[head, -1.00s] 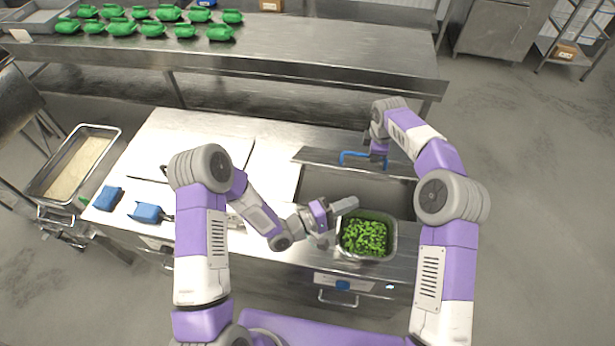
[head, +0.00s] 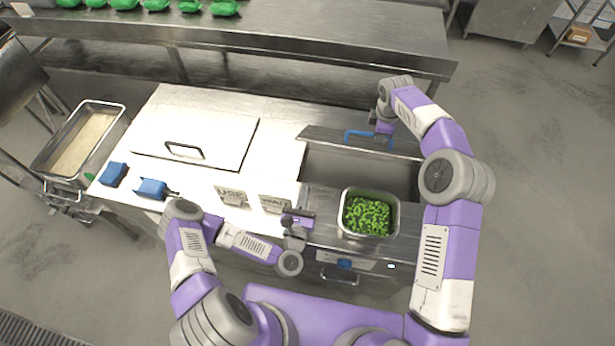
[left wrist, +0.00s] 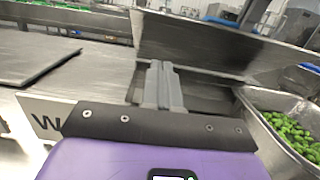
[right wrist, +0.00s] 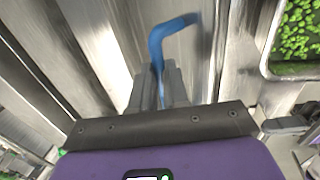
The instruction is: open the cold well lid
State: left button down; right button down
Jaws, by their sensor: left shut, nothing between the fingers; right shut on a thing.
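The cold well lid (head: 320,136) is a steel panel raised and tilted up at the back of the open well (head: 350,172). It also shows as a slanted panel in the left wrist view (left wrist: 200,42). Its blue handle (head: 358,134) is in the jaws of my right gripper (head: 384,135); the right wrist view shows the shut fingers (right wrist: 160,88) around the blue bar (right wrist: 165,38). My left gripper (head: 299,214) is shut and empty, left of the green-filled pan; its closed fingers (left wrist: 161,82) show in the left wrist view.
A steel pan (head: 397,225) of green pieces stands at the well's front edge. A rice tray (head: 38,165) stands further left.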

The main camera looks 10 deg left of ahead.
pick_arm(q)
send_near(314, 142)
jog(key=w+f, duration=0.3)
jog(key=w, duration=0.1)
pick_arm(e)
jog(key=shift+w+d+f, duration=0.1)
jog(key=shift+d+f, duration=0.05)
jog(key=shift+f, duration=0.1)
pick_arm(q)
jog(key=shift+w+d+r, duration=0.1)
jog(key=shift+w+r, duration=0.85)
jog(key=shift+r, duration=0.3)
jog(key=shift+w+r, duration=0.45)
jog(key=shift+r, duration=0.3)
jog(key=shift+w+f, duration=0.1)
jog(key=shift+w, duration=0.1)
pick_arm(e)
jog(key=c, duration=1.2)
grip_release()
jog(key=shift+w, duration=0.15)
pick_arm(q)
jog(key=shift+w+f, duration=0.1)
pick_arm(e)
jog(key=shift+o, duration=0.4)
jog(key=shift+r, duration=0.15)
